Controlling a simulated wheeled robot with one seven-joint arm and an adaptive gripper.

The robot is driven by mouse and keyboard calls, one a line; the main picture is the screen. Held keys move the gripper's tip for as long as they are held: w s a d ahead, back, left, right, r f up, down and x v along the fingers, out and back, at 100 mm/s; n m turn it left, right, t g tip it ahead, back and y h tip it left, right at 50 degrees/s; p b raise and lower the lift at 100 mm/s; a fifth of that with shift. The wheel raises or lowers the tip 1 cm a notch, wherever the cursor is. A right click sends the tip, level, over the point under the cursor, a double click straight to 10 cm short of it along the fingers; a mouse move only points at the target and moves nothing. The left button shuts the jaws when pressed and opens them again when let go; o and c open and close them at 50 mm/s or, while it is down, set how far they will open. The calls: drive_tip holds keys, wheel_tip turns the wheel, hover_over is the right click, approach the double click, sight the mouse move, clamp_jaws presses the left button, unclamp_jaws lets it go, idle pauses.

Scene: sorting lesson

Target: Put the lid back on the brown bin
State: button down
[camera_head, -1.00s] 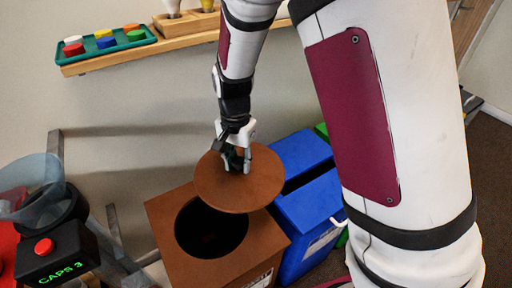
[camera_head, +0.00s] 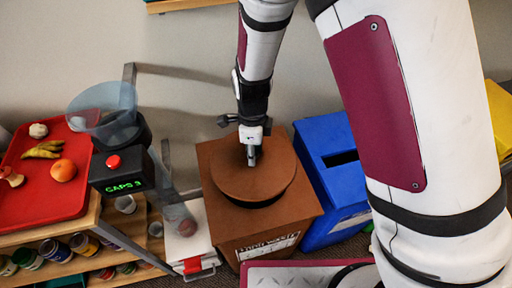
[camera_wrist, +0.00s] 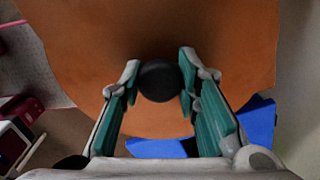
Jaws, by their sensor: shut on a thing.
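The brown bin (camera_head: 302,208) stands on the floor in the middle of the head view, with a label on its front. The round brown lid (camera_head: 228,180) is over the bin's opening. A dark crescent shows below the lid's near edge, so I cannot tell if it is seated or slightly raised. My gripper (camera_head: 252,157) points down at the lid's centre. In the wrist view my gripper (camera_wrist: 160,68) has its green-padded fingers around the dark knob (camera_wrist: 160,84) of the lid (camera_wrist: 158,122).
A blue bin (camera_head: 335,195) with a slot stands close on the right. On the left are a red tray (camera_head: 35,200) with food items, a black device (camera_head: 122,178) reading "CAPS 3" with a clear bowl (camera_head: 100,112), and a shelf with several cans. A yellow thing (camera_head: 500,115) is at far right.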

drive_tip(key=shift+f+b, duration=1.85)
drive_tip(key=shift+f, duration=0.25)
drive_tip(key=shift+f+b, duration=0.3)
drive_tip(key=shift+f, duration=0.6)
drive_tip(key=shift+r+p, duration=0.1)
drive_tip(key=shift+p, duration=0.45)
drive_tip(key=shift+f+p, duration=0.2)
drive_tip(key=shift+p, duration=0.2)
idle(0.6)
drive_tip(key=c, duration=0.6)
unclamp_jaws()
drive_tip(key=shift+c, duration=0.2)
drive_tip(key=shift+r+p, duration=3.05)
drive_tip(key=shift+r, duration=0.45)
